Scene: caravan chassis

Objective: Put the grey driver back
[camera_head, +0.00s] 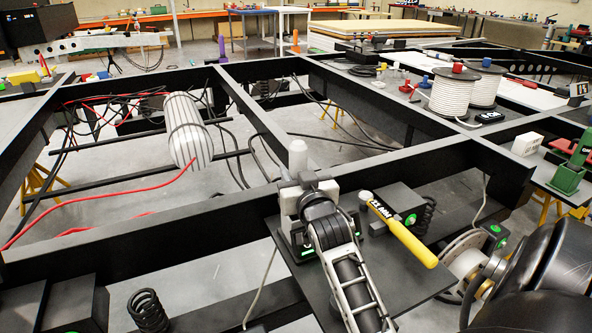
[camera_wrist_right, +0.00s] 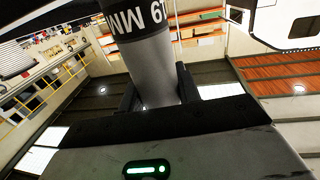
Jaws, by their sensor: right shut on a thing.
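The grey driver shows close up in the right wrist view (camera_wrist_right: 150,75), a pale grey cylinder with a dark band lettered "19 MM". It runs between the two dark fingers of my right gripper (camera_wrist_right: 157,95), which is shut on it. In the head view my right gripper (camera_head: 300,185) seems to be at the middle, over the near black beam, with the pale driver end (camera_head: 297,156) standing up from it. The driver's other end is hidden there. A yellow driver (camera_head: 413,243) with a black "22 MM" band lies slantwise to the right. My left gripper is not in view.
Black chassis beams (camera_head: 120,235) cross the scene, with open gaps and loose cables between them. A ribbed grey cylinder (camera_head: 187,130) lies at left. White cable reels (camera_head: 452,93) stand at back right. A green tool (camera_head: 572,168) stands at the right edge. A coil spring (camera_head: 149,309) is at front left.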

